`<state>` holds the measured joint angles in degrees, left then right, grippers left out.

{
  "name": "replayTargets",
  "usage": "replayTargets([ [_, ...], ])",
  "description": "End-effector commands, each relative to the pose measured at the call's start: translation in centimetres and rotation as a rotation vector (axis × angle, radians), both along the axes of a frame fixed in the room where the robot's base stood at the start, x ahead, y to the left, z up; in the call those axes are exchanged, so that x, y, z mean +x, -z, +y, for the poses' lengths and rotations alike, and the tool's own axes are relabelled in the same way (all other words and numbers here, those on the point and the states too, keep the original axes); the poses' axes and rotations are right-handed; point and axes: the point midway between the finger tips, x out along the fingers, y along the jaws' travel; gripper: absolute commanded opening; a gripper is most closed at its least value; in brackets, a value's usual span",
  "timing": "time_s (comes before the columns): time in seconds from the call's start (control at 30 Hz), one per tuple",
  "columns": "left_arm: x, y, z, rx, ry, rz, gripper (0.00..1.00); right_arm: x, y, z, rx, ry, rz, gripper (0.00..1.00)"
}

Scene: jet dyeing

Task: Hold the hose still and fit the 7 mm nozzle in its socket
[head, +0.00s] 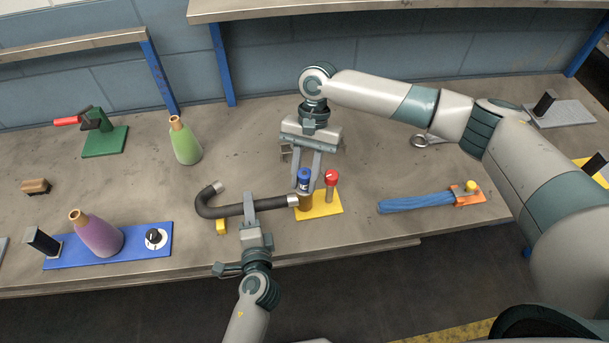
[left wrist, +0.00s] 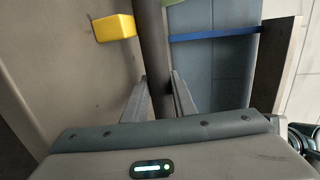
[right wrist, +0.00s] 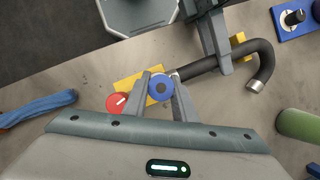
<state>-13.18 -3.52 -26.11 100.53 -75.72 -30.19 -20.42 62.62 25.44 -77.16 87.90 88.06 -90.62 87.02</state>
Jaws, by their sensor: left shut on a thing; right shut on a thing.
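A dark curved hose (head: 225,211) with metal ends lies along the front of the bench. My left gripper (head: 249,209) is shut around its straight part; the hose also shows between the fingers in the left wrist view (left wrist: 153,40). My right gripper (head: 306,186) points down and is shut on a blue-capped piece (head: 304,176), whose round top shows in the right wrist view (right wrist: 161,88). No size marking is readable.
A red-topped post (head: 331,179) stands close right of my right gripper. A yellow block (head: 221,227) is by the hose. A blue plate (head: 110,250) with a purple bottle (head: 98,236) is left. A blue cloth-like roll (head: 415,203) lies right. A green bottle (head: 185,143) stands behind.

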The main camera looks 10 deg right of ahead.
Motion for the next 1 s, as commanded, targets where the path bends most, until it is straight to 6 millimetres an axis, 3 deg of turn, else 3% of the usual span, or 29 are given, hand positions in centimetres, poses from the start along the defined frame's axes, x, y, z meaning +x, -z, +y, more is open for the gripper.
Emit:
replayTargets([
  [0.17,0.0,0.1,0.0,0.001,-0.001,0.002,0.01,0.0,0.4,0.0,0.000,0.000,0.001,0.02],
  [0.2,0.0,0.1,0.0,0.001,-0.001,0.002,0.01,0.0,0.3,0.0,0.000,0.000,0.000,0.32],
  [0.27,0.0,0.1,0.0,0.001,-0.001,0.002,0.01,0.0,0.3,0.0,0.000,0.000,0.000,0.46],
  [0.67,0.0,0.1,0.0,0.001,-0.001,0.002,0.01,0.1,0.1,0.0,0.001,0.000,0.000,0.47],
  [1.0,0.0,0.1,0.0,0.001,-0.001,0.002,0.01,1.4,-3.3,-0.7,0.001,0.001,-0.002,0.47],
])
